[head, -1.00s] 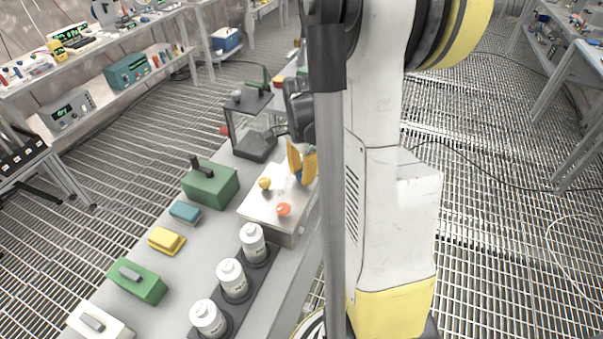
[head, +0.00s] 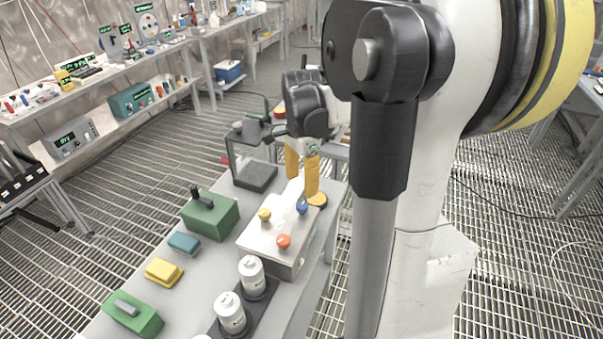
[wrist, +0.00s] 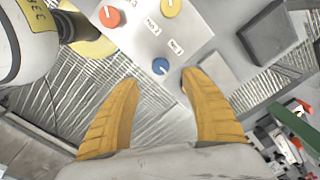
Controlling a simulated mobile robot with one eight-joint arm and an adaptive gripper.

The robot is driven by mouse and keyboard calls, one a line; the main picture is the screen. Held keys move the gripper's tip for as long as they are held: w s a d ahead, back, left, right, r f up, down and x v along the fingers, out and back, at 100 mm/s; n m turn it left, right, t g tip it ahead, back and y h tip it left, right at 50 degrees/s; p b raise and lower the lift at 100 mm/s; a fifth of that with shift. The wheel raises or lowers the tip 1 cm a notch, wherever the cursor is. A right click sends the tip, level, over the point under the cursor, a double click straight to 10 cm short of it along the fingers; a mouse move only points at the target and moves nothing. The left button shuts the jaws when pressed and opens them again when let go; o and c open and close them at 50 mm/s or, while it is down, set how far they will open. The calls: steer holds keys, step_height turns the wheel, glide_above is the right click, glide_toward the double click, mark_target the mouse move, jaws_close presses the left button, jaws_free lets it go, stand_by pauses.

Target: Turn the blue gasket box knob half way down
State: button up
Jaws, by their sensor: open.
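The gasket box (head: 255,238) is a pale, flat-topped box on the grey bench. It carries a blue knob (head: 302,208), a yellow knob (head: 264,214) and an orange-red knob (head: 283,241). My gripper (head: 304,188) has two orange fingers, spread apart at the box's far right end, by the blue knob. In the wrist view the blue knob (wrist: 160,67) lies between and slightly beyond the fingertips (wrist: 160,77). Nothing is held. I cannot tell how high the tips are above the panel. The orange-red (wrist: 109,17) and yellow knobs sit farther up there.
White bottles (head: 253,275) stand in a dark rack in front of the box. Green boxes (head: 210,213), a teal block (head: 184,244) and a yellow block (head: 164,271) lie to the left. A dark-based stand (head: 254,177) is behind the box.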

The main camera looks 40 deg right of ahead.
steer(key=shift+r, duration=1.65)
stand_by(2.8)
